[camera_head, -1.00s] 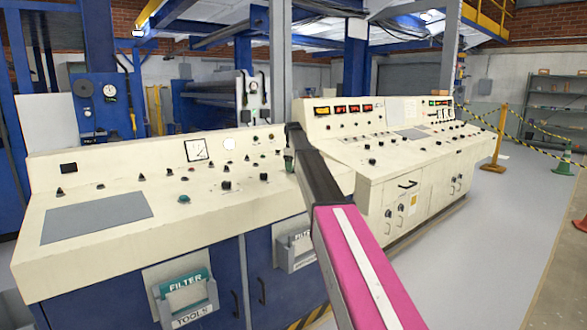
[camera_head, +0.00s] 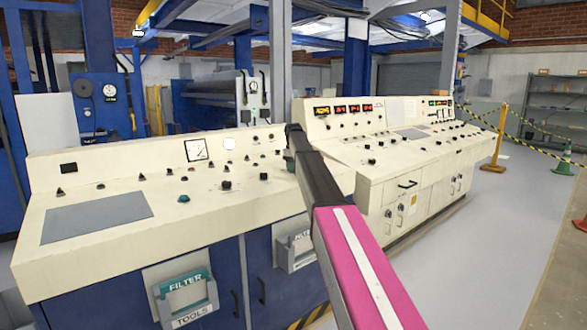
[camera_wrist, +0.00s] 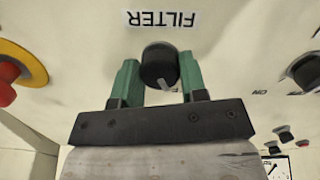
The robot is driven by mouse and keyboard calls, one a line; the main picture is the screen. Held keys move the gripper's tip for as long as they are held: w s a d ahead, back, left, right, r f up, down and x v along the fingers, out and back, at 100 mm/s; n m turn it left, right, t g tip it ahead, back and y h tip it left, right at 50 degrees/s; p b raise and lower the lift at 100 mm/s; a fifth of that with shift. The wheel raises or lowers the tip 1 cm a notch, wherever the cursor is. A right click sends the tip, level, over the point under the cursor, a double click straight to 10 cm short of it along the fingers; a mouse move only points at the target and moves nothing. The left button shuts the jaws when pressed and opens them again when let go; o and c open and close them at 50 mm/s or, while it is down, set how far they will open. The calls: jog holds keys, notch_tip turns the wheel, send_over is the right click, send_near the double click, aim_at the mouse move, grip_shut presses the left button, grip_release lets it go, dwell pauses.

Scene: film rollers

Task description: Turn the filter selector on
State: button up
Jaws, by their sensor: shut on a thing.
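The filter selector (camera_wrist: 157,68) is a round black knob with a pale pointer mark on the cream panel. It sits by the black FILTER label (camera_wrist: 161,19), which reads upside down in the wrist view. My gripper (camera_wrist: 160,60) has its green fingers on either side of the knob and is shut on it. An ON marking (camera_wrist: 261,92) shows to the right in the wrist view. In the head view my gripper (camera_head: 290,160) is at the right end of the near console, and my arm hides the selector there.
The near console (camera_head: 110,240) carries several knobs, buttons and a dial gauge (camera_head: 198,150). In the wrist view a red button on a yellow ring (camera_wrist: 18,68) lies left of my gripper, and another black knob (camera_wrist: 306,72) lies right. A second console (camera_head: 400,165) stands behind my arm.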

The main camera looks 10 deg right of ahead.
jog(key=m, duration=0.5)
jog(key=m+y, duration=0.1)
jog(key=m, duration=0.4)
jog(key=shift+m, duration=0.3)
dwell(0.4)
jog(key=o, duration=0.9)
jog(key=shift+r, duration=0.1)
jog(key=r, duration=0.7)
jog(key=d+r, duration=0.1)
jog(key=r, duration=0.2)
jog(key=shift+r, duration=0.3)
